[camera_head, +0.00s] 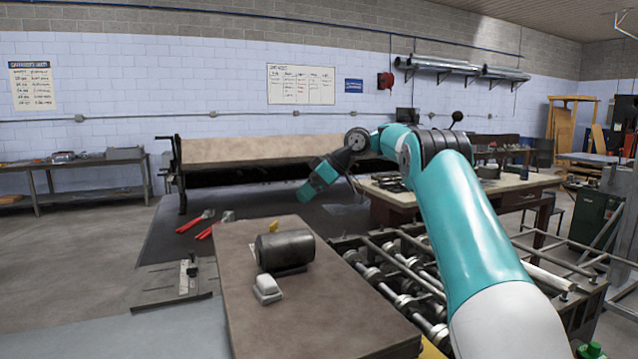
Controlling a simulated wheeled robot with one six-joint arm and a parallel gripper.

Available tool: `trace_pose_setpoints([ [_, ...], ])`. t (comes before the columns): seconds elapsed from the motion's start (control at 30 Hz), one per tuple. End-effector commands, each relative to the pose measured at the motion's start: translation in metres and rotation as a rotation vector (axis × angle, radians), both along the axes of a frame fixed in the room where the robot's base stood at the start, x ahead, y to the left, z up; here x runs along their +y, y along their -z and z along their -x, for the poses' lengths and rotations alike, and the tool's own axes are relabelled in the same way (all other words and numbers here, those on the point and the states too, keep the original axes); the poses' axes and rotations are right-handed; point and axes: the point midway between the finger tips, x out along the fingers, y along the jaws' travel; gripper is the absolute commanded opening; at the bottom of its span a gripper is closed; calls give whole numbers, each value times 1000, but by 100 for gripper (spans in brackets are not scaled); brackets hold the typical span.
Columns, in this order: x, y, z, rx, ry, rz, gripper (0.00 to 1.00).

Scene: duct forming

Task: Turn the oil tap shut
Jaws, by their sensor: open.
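A dark grey cylinder (285,250) lies on its side in a low cradle on a brown bench top, and it looks like an oil container. A small yellow piece (273,227) shows just behind its left end. It may be the oil tap, but it is too small to tell, and its handle position cannot be read. My gripper (305,194) is at the end of my teal arm, behind and above the cylinder, apart from it. It points down and left, is open, and no object shows in it. Its fingers are small and dark here.
A small white and grey block (267,290) sits in front of the cylinder. Red-handled snips (195,224) lie on the dark surface to the left. A roller frame (400,275) runs along the right of the brown bench top (330,320). The bench top's front part is clear.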

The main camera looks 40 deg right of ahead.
Motion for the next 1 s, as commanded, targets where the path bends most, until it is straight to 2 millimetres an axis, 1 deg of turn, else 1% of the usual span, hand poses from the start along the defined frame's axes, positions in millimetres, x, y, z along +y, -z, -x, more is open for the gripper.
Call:
trace_pose_setpoints([
  [0.03,-5,-9,5,-1,2,2,72],
  [0.1,-9,-17,11,-2,1,1,72],
  [0.2,-13,-23,17,0,1,1,72],
  [0.57,-15,-26,20,0,0,0,72],
  [0.67,-13,-26,18,2,6,-1,52],
  [0.7,-11,-25,14,5,19,-3,42],
  [0.73,-8,-25,9,8,35,-6,37],
  [0.77,-4,-25,3,13,58,-9,37],
  [0.87,15,-23,-27,37,180,-25,37],
  [0.9,25,-22,-40,49,247,-32,37],
  [1.0,50,-17,-69,80,437,-46,37],
])
